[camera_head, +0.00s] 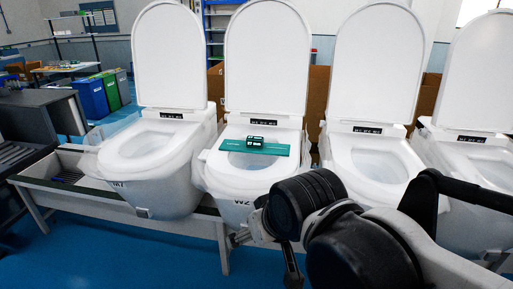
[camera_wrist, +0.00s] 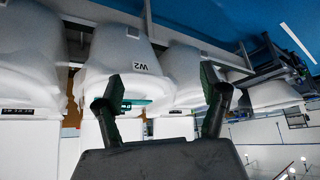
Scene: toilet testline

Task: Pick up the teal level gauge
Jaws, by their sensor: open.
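The teal level gauge (camera_head: 283,150) lies flat across the bowl of the second toilet from the left, the one marked W2 (camera_head: 243,183). A dark green block (camera_head: 255,141) sits on its middle. In the wrist view, a teal strip of the gauge (camera_wrist: 138,102) shows just right of the left finger, which hides part of it. My gripper (camera_wrist: 162,82) is open, its two fingers wide apart with nothing between them. It is apart from the gauge. In the head view my arm is in front of the toilets, right of W2's front; its fingertips are hard to make out there.
Several white toilets stand in a row with raised lids; the lid behind the gauge (camera_head: 266,60) stands upright. Another toilet (camera_head: 150,160) is close on the left and one (camera_head: 372,165) on the right. A grey bench frame (camera_head: 120,222) runs below. Blue floor (camera_head: 110,262) is clear in front.

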